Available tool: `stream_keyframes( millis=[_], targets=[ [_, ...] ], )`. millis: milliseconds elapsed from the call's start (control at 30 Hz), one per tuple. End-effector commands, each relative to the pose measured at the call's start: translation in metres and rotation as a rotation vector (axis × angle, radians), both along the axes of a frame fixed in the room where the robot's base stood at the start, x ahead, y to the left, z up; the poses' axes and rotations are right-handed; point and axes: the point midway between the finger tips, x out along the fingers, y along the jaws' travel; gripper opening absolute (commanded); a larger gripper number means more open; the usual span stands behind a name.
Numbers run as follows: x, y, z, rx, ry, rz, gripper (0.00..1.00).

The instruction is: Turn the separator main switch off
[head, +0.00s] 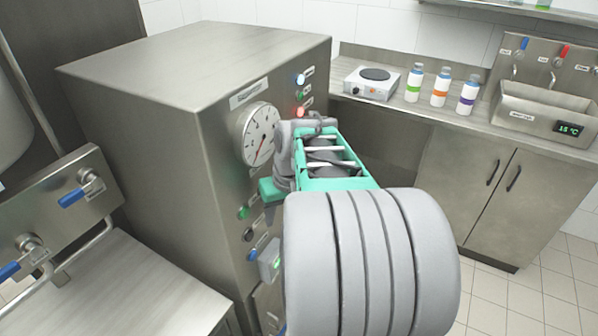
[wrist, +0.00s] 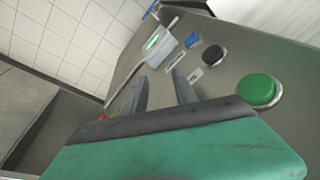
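The separator is a tall steel cabinet (head: 170,105) with a round dial (head: 259,134) on its front. Lower on that front are a green button (head: 243,213), a black button (head: 248,234), a blue button (head: 252,255) and a small grey box (head: 269,259). The wrist view shows this box (wrist: 150,47) with a lit green strip; I cannot read whether it is the main switch. My gripper (wrist: 160,75) has two dark fingers apart with nothing between them, pointing toward the panel near the box. In the head view my gripper (head: 272,190) is beside the cabinet, its fingers hidden.
Indicator lights (head: 300,80) sit at the cabinet's top right. Blue-handled taps (head: 75,197) stand at the left. A counter at the back right holds a hot plate (head: 371,83), bottles (head: 440,88) and a sink (head: 545,110). The tiled floor (head: 520,300) is clear at lower right.

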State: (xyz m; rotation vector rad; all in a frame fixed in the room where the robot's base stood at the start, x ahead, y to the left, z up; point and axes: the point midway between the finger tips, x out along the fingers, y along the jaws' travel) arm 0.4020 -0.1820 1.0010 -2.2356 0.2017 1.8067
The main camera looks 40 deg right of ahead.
Motion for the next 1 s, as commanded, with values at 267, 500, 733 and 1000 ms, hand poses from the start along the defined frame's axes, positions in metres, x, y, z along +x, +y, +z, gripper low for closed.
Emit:
stream_keyframes(
  millis=[267,500,733,1000],
  targets=[
    [0.037,-0.107,0.07,-0.06,-0.165,0.441,0.34],
    [0.038,-0.13,0.074,-0.105,-0.204,0.609,0.34],
    [0.054,-0.123,0.034,-0.105,-0.201,0.606,0.34],
    [0.063,-0.121,0.013,-0.108,-0.202,0.602,0.34]
  ],
)
